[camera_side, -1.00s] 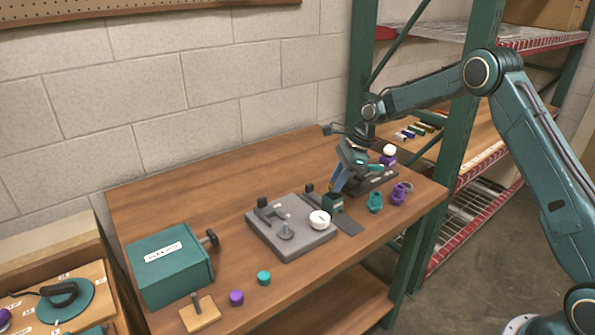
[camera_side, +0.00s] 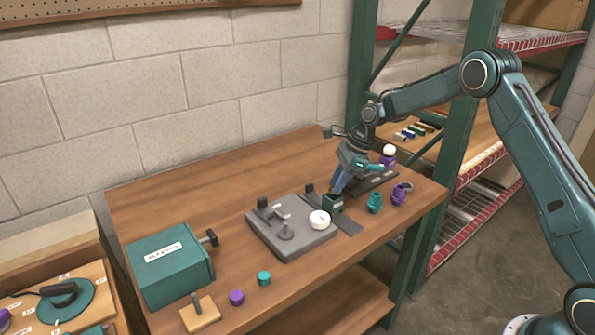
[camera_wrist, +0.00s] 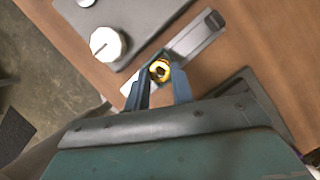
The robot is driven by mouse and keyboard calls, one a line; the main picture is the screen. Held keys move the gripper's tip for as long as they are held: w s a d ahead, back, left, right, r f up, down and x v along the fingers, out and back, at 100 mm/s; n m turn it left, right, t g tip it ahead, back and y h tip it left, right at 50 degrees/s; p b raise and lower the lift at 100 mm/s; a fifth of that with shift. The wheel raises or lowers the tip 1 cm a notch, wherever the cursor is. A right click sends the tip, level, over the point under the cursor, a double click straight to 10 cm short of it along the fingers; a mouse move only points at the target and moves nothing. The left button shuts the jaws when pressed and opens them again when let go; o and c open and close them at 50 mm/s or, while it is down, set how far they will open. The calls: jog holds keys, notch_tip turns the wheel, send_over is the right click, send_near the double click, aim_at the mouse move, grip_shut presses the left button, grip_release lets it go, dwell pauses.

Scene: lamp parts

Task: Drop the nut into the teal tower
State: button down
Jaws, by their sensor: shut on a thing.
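My gripper (camera_wrist: 159,80) points down with its blue fingers shut on a brass-coloured nut (camera_wrist: 159,70), which shows between the fingertips in the wrist view. In the side view my gripper (camera_side: 338,188) is at the teal tower (camera_side: 333,204), a small open-topped teal box with a pale label. Its fingertips are just above or at the tower's top; I cannot tell whether they touch it. The nut is hidden in the side view. In the wrist view the tower lies beneath the nut and is mostly covered.
A grey fixture plate (camera_side: 290,243) with a round white part (camera_side: 319,220) stands left of the tower. Teal (camera_side: 375,202) and purple (camera_side: 401,193) sockets stand to the right. A teal box (camera_side: 168,266) sits at the left. The back of the table is clear.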

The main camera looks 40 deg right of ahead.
jog(key=shift+f, duration=0.5)
dwell(1.2)
dwell(0.3)
jog(key=c, duration=1.1)
grip_release()
jog(key=shift+r, duration=0.2)
jog(key=shift+r, duration=2.3)
jog(key=shift+r, duration=0.1)
